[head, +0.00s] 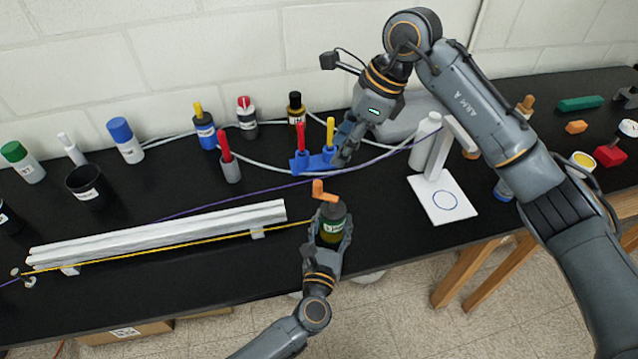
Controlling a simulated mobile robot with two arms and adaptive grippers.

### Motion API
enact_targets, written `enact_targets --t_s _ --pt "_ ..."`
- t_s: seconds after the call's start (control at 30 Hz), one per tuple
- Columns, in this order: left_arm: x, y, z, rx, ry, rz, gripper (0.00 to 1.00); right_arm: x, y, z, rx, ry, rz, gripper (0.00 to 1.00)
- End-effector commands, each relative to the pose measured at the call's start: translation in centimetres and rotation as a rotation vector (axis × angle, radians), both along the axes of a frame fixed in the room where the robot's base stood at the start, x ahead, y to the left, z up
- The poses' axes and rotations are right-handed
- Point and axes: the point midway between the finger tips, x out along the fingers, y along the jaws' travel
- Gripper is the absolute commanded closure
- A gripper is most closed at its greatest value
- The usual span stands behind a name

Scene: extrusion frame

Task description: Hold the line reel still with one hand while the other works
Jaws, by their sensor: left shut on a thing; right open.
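The line reel (333,211) is a dark upright body with a white label and an orange crank (322,191) on top, near the table's front edge. My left gripper (331,232) is shut on it from below in the picture, fingers on both sides of its lower body. A yellow line (190,243) runs from near the reel leftward along the white extrusion beam (160,230) to small fittings at the left edge. My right gripper (346,140) is open above and behind the reel, by the right end of a blue holder (317,162). Whether it touches the holder I cannot tell.
The blue holder carries a red and a yellow marker. Bottles and a black cup (88,187) stand at the back left. A white stand (441,200) with a blue circle and a white bottle (424,140) are to the right. A purple cord (250,194) crosses the table.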

Motion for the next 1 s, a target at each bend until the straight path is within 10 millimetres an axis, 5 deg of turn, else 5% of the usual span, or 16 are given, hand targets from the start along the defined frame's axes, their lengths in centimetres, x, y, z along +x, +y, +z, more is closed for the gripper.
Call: enact_targets --t_s 0.6,1.0 --pt "0.0 0.0 0.0 0.000 0.000 0.000 0.83 0.0 3.8 -9.3 0.004 0.004 0.008 0.58" --pt "0.0 0.0 0.0 0.000 0.000 0.000 0.83 0.1 4.5 -11.0 0.004 0.001 0.009 0.58"
